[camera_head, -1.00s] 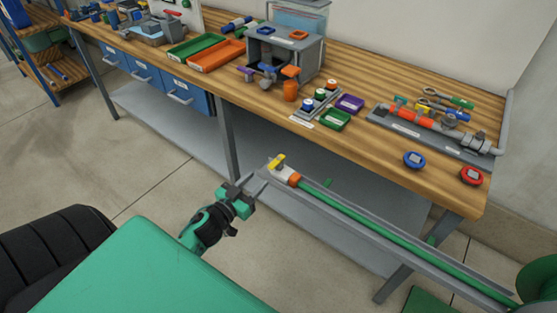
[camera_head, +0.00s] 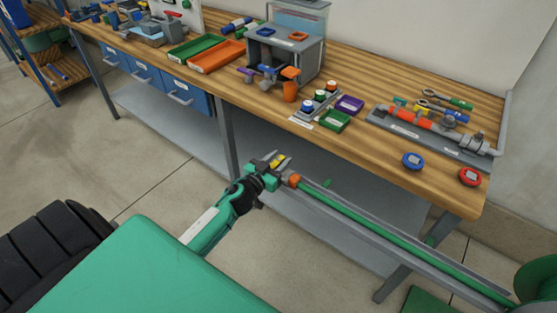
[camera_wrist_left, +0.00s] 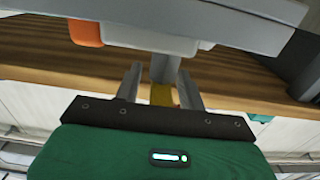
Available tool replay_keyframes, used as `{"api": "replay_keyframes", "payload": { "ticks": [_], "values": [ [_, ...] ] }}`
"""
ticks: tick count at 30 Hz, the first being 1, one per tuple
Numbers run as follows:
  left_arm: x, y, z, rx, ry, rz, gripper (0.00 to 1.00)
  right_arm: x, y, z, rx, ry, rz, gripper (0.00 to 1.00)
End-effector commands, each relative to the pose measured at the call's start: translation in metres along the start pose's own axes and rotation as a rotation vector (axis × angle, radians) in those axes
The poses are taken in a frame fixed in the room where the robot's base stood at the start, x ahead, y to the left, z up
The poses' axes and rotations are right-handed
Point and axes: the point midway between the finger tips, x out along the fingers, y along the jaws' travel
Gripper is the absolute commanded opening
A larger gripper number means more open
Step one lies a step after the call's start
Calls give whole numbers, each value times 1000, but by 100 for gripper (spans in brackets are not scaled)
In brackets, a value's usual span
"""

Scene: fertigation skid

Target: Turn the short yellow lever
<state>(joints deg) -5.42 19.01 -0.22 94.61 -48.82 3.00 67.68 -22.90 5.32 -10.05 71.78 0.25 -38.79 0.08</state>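The short yellow lever (camera_head: 278,160) sits at the left end of the green pipe, beside an orange collar (camera_head: 293,181). My left gripper (camera_head: 278,162) is at the lever, with its fingers on either side of it. In the left wrist view the yellow lever (camera_wrist_left: 162,94) shows between the two spread fingers (camera_wrist_left: 162,88), with gaps visible beside it. The white valve body (camera_wrist_left: 150,38) lies just beyond the fingertips in that view. In the head view my gripper hides most of the valve body. My right gripper is not in view.
The green pipe (camera_head: 380,232) runs along a grey rail in front of the wooden bench (camera_head: 400,180). On the bench are a blue ring (camera_head: 413,161), a red ring (camera_head: 470,177), a green tray (camera_head: 335,121) and a grey box (camera_head: 283,60). Open floor lies left.

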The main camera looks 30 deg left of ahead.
Motion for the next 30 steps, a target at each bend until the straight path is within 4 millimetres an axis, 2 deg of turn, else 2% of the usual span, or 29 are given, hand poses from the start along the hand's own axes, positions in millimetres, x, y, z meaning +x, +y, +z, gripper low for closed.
{"api": "replay_keyframes", "payload": {
  "ticks": [5,11,12,22,24,30],
  "values": [
    [0,0,0,0,0,0,40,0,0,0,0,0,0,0],
    [0,0,0,0,0,0,3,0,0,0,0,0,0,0],
    [0,0,0,0,0,0,1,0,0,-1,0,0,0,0],
    [0,-1,-1,2,-2,51,1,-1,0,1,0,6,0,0],
    [0,-1,-2,4,-2,84,0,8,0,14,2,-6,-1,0],
    [0,-3,-2,6,-3,227,1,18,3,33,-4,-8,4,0]
  ]
}}
